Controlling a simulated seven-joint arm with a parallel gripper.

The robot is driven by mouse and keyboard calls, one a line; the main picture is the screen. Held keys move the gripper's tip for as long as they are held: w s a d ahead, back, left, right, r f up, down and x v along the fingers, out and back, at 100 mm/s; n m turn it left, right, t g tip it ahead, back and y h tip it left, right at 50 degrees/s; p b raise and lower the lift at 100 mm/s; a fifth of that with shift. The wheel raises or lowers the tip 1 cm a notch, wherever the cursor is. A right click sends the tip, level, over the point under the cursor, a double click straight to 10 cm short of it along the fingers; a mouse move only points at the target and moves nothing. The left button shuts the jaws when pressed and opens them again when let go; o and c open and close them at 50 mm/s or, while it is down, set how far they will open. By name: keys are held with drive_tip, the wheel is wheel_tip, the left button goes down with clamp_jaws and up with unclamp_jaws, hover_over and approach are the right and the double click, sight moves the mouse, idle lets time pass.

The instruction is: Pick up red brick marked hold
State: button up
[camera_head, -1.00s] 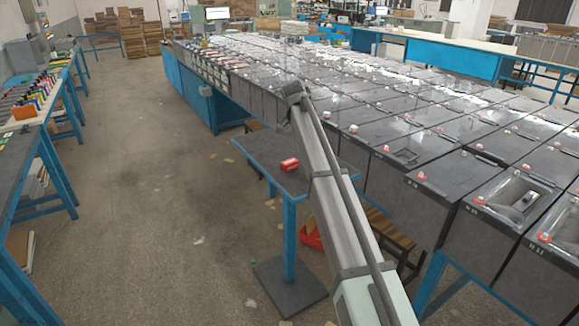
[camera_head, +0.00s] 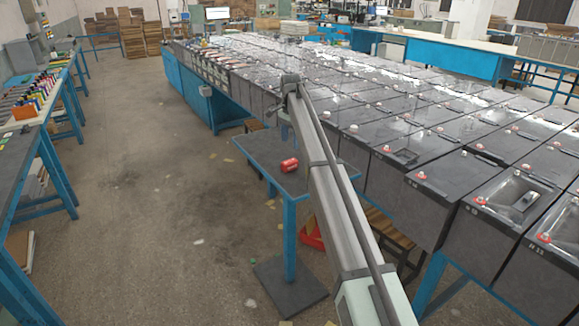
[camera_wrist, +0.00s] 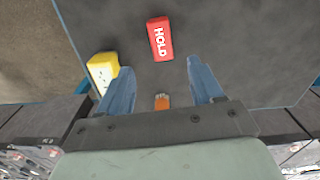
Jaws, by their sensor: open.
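The red brick (camera_wrist: 160,39) lies on a dark tabletop, with white HOLD lettering facing up in the wrist view. In the head view the red brick (camera_head: 289,165) is on the small blue-legged table (camera_head: 258,148), left of my arm. My gripper (camera_wrist: 163,68) is open and empty. Its two blue fingers point toward the brick, which lies beyond the fingertips, roughly between their lines. In the head view, the end of my arm (camera_head: 288,95) is above the table's far side, and the fingers are hard to make out.
A yellow block (camera_wrist: 102,70) lies beside the left finger. A small orange item (camera_wrist: 162,102) is between the fingers, nearer the palm. Rows of grey batteries (camera_head: 440,180) stand right of the small table. Open floor (camera_head: 150,200) lies to the left.

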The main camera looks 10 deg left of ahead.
sight(289, 161)
wheel_tip(289, 161, down, 5)
drive_tip(key=shift+f, duration=0.1)
drive_tip(key=shift+s+a+f, duration=0.1)
drive_tip(key=shift+a+f, duration=0.05)
drive_tip(key=shift+f, duration=1.1)
drive_tip(key=shift+a+f, duration=0.1)
drive_tip(key=shift+f, duration=1.15)
drive_tip(key=c, duration=1.1)
drive_tip(key=shift+o, duration=0.2)
